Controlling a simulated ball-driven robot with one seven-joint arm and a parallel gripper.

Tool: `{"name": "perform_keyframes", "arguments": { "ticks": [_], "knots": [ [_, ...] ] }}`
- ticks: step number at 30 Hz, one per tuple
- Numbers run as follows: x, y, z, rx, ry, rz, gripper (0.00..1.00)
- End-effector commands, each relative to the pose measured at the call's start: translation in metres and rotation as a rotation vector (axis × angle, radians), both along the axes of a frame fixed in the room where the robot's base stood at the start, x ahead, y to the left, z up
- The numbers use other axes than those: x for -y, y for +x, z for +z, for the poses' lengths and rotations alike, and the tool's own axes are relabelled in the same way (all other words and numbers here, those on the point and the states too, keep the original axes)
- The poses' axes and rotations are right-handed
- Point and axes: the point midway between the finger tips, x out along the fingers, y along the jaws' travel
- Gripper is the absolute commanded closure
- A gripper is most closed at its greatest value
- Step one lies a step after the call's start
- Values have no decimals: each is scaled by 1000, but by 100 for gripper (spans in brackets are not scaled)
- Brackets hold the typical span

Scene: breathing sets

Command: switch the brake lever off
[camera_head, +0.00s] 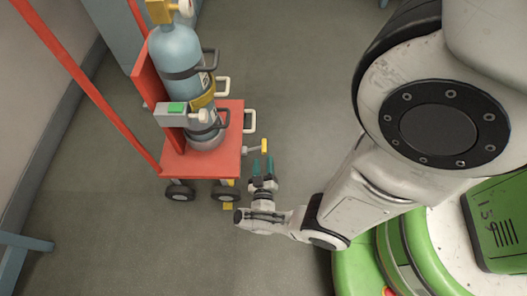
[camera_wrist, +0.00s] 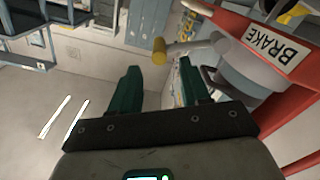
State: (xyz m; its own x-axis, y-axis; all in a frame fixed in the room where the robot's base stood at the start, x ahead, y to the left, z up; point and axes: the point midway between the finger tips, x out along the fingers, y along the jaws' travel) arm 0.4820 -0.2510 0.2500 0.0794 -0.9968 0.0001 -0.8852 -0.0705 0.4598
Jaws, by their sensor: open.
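The brake lever (camera_head: 264,146) is a thin grey rod with a yellow end, sticking out from the right side of the red cart (camera_head: 222,168). In the wrist view the lever's yellow knob (camera_wrist: 159,51) and grey rod lie just beyond my fingertips, beside a white BRAKE label (camera_wrist: 277,54). My gripper (camera_head: 262,161), with two green fingers, is right of the cart's deck, just short of the lever. It also shows in the wrist view (camera_wrist: 158,76), open, with nothing between its fingers. I cannot tell whether a finger touches the knob.
A blue-grey gas cylinder (camera_head: 176,55) stands strapped on the cart. A grey box with a green top (camera_head: 176,108) and several grey handles sit around it. Long red bars (camera_head: 75,70) rise to the left. Grey floor (camera_head: 100,225) in front is clear.

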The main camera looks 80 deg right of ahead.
Motion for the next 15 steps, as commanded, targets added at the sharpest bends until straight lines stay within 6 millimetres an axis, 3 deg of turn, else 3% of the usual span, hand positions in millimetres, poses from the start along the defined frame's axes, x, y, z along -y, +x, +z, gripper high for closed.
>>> {"name": "perform_keyframes", "arguments": {
  "ticks": [6,15],
  "knots": [
    [-26,-2,0,1,-1,0,54],
    [-31,-2,0,0,0,0,54]
  ]
}}
